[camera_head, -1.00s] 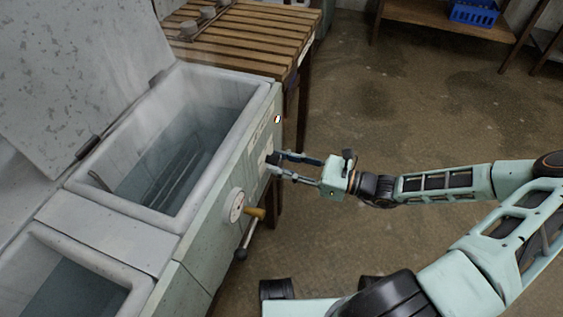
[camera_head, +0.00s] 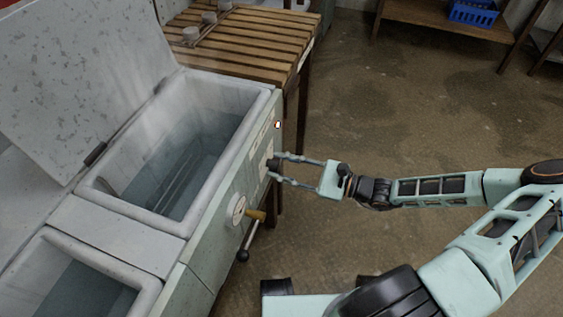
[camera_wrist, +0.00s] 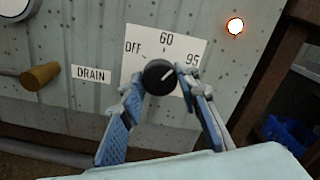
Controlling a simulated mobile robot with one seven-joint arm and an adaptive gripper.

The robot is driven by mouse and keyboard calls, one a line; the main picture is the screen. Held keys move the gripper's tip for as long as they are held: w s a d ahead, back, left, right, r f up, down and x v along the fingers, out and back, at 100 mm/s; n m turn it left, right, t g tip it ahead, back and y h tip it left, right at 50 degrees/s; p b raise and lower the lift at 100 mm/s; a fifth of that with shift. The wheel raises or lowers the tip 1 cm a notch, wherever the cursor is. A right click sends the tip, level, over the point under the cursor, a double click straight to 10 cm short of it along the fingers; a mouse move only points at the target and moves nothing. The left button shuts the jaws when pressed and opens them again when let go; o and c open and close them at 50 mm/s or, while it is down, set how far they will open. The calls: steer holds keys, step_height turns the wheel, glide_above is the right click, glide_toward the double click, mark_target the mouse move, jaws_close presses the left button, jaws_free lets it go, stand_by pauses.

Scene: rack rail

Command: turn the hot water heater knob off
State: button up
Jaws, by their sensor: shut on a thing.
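The heater knob (camera_wrist: 159,77) is round and black with a white pointer line, set on a white dial plate (camera_wrist: 192,52) marked OFF, 60 and 95. The line points up and right, between 60 and 95. My gripper (camera_wrist: 157,80) has one finger on each side of the knob and is shut on it. In the head view my gripper (camera_head: 276,167) reaches the front panel of the heater tank (camera_head: 225,208) from the right. The knob is small there and partly hidden by the fingertips.
A lit indicator lamp (camera_wrist: 235,26) sits up and right of the dial. A DRAIN label (camera_wrist: 91,74) and a brown-handled valve (camera_wrist: 41,76) are at left. A slatted wooden table (camera_head: 240,40) stands behind the tank. The floor (camera_head: 370,110) beyond my arm is clear.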

steer(key=n+p, duration=0.2)
steer(key=n, duration=1.6)
steer(key=shift+r, duration=0.1)
steer(key=shift+n, duration=0.4)
steer(key=o, duration=1.2)
steer(key=shift+c, duration=0.2)
steer(key=v, duration=1.2)
